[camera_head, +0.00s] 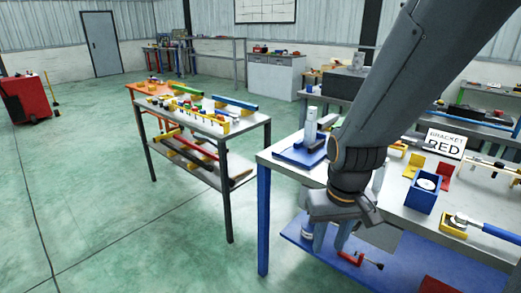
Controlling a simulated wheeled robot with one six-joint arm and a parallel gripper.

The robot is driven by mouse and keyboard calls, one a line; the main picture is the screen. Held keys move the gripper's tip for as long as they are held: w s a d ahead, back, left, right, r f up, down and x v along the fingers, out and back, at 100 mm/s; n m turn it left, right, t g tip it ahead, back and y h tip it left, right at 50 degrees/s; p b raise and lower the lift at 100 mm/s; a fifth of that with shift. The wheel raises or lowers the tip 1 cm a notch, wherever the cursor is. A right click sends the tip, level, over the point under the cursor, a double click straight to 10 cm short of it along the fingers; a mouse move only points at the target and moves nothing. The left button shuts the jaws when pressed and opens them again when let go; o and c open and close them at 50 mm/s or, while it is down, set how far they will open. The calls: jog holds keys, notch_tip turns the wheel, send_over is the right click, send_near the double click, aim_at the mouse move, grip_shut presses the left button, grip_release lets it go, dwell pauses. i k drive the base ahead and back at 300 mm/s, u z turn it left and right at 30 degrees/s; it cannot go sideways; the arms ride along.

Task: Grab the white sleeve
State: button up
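My gripper (332,238) hangs in front of the workbench's near edge, pointing down over the lower blue shelf. Its two fingers stand apart with a gap between them, and I see nothing held. A small white cylindrical thing (307,228) shows just left of the fingers, partly hidden; it may be the white sleeve, but I cannot be sure. A pale cylinder (378,178) also shows behind my wrist on the bench top, mostly hidden. A white round part sits in a blue box (422,196) on the bench, right of my gripper.
The workbench (400,205) carries a blue fixture (300,150) at left, a "BRACKET RED" sign (444,143), and a blue-handled tool (490,230). A red clamp-like tool (358,260) lies on the lower shelf. Another table (205,125) stands left; green floor between is clear.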

aim_at(310, 128)
jog(key=u, duration=0.55)
jog(key=k, duration=0.75)
jog(key=u, duration=0.6)
jog(key=i, duration=1.05)
jog(key=z, duration=1.05)
jog(key=i, duration=0.75)
jog(key=z, duration=1.35)
jog(key=i, duration=0.75)
